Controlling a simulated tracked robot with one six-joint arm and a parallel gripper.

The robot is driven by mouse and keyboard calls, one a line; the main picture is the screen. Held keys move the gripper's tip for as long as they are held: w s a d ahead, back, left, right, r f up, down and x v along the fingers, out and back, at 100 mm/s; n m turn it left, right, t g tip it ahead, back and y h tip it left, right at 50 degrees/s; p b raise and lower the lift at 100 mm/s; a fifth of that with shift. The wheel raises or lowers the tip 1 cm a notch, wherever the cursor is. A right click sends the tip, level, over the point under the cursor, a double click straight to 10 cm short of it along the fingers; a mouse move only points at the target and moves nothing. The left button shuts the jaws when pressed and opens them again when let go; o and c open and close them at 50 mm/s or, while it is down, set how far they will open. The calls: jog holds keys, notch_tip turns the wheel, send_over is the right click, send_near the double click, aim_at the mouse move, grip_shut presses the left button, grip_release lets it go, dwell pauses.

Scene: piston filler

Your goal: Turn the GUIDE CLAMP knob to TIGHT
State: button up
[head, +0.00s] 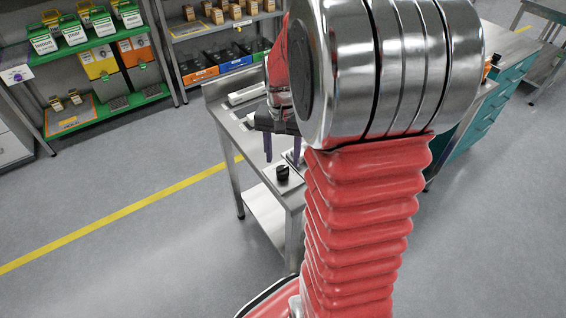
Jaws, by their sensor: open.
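A black knob (283,173) sits on a pale plate (276,184) at the near corner of the steel table. Its label and pointer are too small to read, so I cannot tell its setting or confirm that it is the GUIDE CLAMP knob. My gripper (282,157) points down, with its two purple fingers spread apart and nothing visible between them. In the picture the fingertips appear just above and behind the knob; I cannot tell the exact gap. My arm hides the right part of the table and most of the piston filler.
The steel table (227,166) has a raised back edge and a lower shelf. Teal drawers (490,118) stand at the right. The floor at left, with a yellow line (120,219), is clear.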

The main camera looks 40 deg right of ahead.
aim_at(283, 169)
notch_tip(283, 169, up, 9)
jog(key=shift+r, duration=0.15)
dwell(0.8)
jog(key=s+a+r+n+t, duration=0.2)
jog(key=s+a+n, duration=0.3)
jog(key=a, duration=0.5)
jog(key=s+a+r+n+t, duration=0.2)
jog(key=s+a, duration=0.4)
jog(key=a, duration=0.4)
jog(key=n+t, duration=0.1)
jog(key=n, duration=0.1)
jog(key=shift+s+n+t, duration=0.3)
jog(key=shift+s+n, duration=0.1)
jog(key=shift+c, duration=0.2)
